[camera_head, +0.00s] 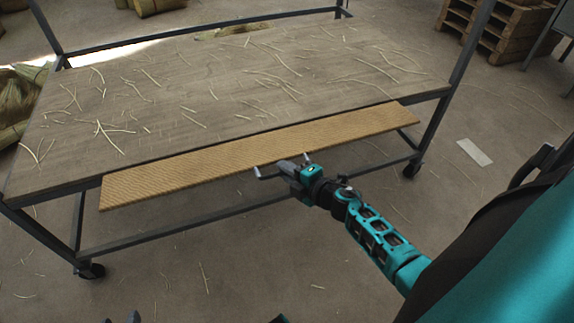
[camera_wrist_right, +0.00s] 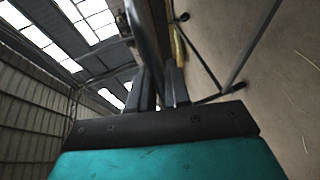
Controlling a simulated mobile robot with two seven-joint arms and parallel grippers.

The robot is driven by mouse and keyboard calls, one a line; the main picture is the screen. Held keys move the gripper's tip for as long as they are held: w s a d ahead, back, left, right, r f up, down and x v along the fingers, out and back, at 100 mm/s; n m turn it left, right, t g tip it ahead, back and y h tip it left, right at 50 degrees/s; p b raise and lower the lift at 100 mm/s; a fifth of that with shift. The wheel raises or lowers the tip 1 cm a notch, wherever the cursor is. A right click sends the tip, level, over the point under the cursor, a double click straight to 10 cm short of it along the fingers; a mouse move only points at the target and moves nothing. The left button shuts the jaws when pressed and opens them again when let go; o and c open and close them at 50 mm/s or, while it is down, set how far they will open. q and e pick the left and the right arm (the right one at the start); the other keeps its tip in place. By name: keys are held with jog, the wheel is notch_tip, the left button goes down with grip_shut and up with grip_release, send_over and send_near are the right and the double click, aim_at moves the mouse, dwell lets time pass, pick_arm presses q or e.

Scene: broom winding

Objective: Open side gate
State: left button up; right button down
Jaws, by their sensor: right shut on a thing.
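The side gate (camera_head: 250,158) is a long tan ribbed panel along the near side of the cart, tilted outward below the tabletop edge. A thin grey handle bar (camera_head: 264,174) shows at its lower edge, near the middle. My right gripper (camera_head: 284,166) is shut on this handle bar. In the right wrist view the dark bar (camera_wrist_right: 146,40) runs between the fingers of my right gripper (camera_wrist_right: 161,92), and a narrow yellow strip of the gate shows beyond. Only dark tips of what looks like my left gripper (camera_head: 123,320) show at the bottom edge; their opening is unclear.
The cart's wooden tabletop (camera_head: 190,95) is strewn with pale straws. Its dark frame has uprights and casters (camera_head: 411,170). Straw bundles (camera_head: 15,105) lie at the left, pallets (camera_head: 495,25) stand at the back right. The floor in front has only loose straws.

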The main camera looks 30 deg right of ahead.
jog(key=shift+w+r, duration=0.15)
jog(key=shift+r, duration=0.6)
jog(key=shift+d, duration=0.1)
jog(key=c, duration=1.2)
grip_release()
jog(key=shift+o, duration=0.2)
jog(key=shift+s+p, duration=0.35)
jog(key=shift+s, duration=0.05)
jog(key=p+v, duration=0.2)
jog(key=v, duration=1)
